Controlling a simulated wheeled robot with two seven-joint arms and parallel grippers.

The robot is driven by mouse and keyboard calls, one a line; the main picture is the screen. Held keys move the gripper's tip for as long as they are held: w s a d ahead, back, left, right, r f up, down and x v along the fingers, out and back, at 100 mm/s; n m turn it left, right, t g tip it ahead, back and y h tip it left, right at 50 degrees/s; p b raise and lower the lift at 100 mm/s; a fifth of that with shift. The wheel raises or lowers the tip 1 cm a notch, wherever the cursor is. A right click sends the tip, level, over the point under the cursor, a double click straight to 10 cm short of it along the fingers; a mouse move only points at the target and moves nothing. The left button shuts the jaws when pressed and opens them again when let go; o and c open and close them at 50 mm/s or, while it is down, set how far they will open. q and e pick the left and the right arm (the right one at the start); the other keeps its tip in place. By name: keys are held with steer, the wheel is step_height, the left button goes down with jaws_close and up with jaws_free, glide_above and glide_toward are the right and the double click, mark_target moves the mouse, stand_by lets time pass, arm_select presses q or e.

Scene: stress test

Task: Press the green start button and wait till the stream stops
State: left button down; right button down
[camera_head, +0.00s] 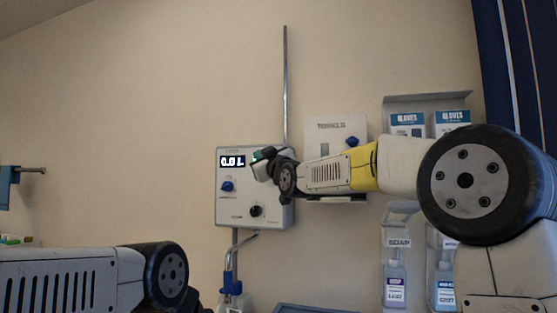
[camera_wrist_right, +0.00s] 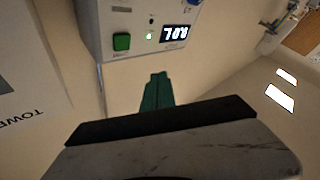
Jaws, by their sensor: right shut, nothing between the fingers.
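My right gripper (camera_head: 263,154) is at the box's upper right and hides the button in the head view. Its green fingers (camera_wrist_right: 158,77) are shut and empty, apart from the button in the wrist picture. My left gripper is out of view. No stream shows.
A pipe with a blue fitting (camera_head: 230,267) runs below the box. A towel dispenser (camera_head: 335,128), glove boxes (camera_head: 407,120) and soap bottles (camera_head: 396,287) are on the wall to the right. Bare wall lies left of the box.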

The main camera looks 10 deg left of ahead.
steer(key=w+d, duration=0.1)
steer(key=w, duration=0.7)
steer(key=shift+d, duration=0.25)
steer(key=shift+w, duration=0.1)
stand_by(1.7)
steer(key=shift+w+d, duration=0.1)
steer(key=shift+w, duration=0.15)
steer(key=shift+w+d, duration=0.1)
steer(key=shift+w, duration=0.4)
stand_by(0.6)
stand_by(0.3)
steer(key=shift+s, duration=0.85)
steer(key=shift+a, duration=0.2)
steer(key=s, duration=0.2)
steer(key=s+a, duration=0.1)
steer(key=s, duration=0.2)
